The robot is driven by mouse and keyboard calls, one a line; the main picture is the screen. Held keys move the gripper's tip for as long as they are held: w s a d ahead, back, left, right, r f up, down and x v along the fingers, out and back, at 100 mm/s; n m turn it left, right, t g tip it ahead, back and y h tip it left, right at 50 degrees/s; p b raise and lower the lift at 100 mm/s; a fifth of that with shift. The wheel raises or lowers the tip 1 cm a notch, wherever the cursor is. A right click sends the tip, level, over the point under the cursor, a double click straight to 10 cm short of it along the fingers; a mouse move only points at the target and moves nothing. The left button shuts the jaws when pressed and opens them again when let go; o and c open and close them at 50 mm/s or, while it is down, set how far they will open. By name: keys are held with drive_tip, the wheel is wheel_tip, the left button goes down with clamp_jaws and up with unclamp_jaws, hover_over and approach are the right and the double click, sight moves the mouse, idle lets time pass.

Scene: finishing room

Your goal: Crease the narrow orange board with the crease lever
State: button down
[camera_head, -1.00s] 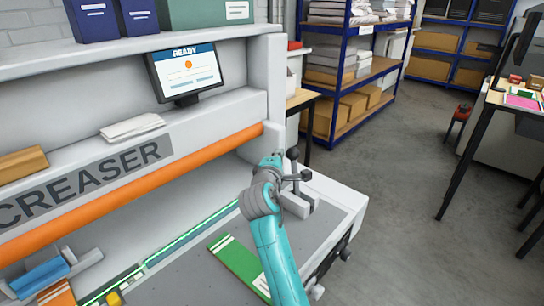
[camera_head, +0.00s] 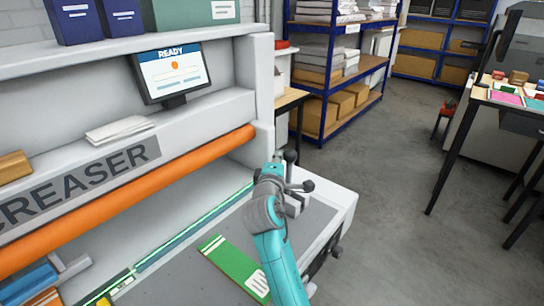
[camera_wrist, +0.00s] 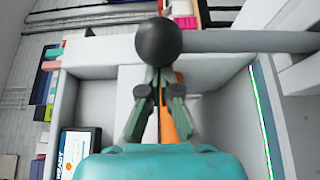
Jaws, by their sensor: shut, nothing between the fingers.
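The narrow orange board (camera_head: 46,298) shows only in part at the lower left of the head view, cut off by the frame edge. The crease lever (camera_head: 308,187), grey with black ball knobs, stands at the right end of the creaser's bed. My gripper (camera_head: 275,167) is beside the lever, its fingers mostly hidden behind my wrist in the head view. In the wrist view my gripper (camera_wrist: 159,88) is shut and empty. A black knob of the lever (camera_wrist: 158,41) is just beyond its fingertips; I cannot tell whether they touch.
A green board (camera_head: 233,262) lies on the creaser's bed (camera_head: 190,278). The orange roller bar (camera_head: 130,200) runs above the bed. The screen (camera_head: 173,74) reads READY. Shelves (camera_head: 345,80) stand behind, a table (camera_head: 490,92) at right. The floor (camera_head: 390,170) between is clear.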

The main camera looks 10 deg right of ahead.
drive_tip(key=s+d+f+m+t+h, duration=0.2)
drive_tip(key=s+d+f+m, duration=0.3)
drive_tip(key=s+d, duration=0.3)
drive_tip(key=s, duration=0.2)
drive_tip(key=shift+s+f, duration=0.2)
drive_tip(key=shift+s, duration=0.15)
drive_tip(key=shift+f, duration=0.15)
idle(0.5)
wheel_tip(320, 180, up, 4)
drive_tip(key=w+a, duration=0.2)
drive_tip(key=w+a+f+v, duration=0.1)
drive_tip(key=v, duration=0.9)
drive_tip(key=shift+a+f, duration=0.2)
drive_tip(key=shift+f, duration=0.2)
drive_tip(key=shift+s, duration=0.1)
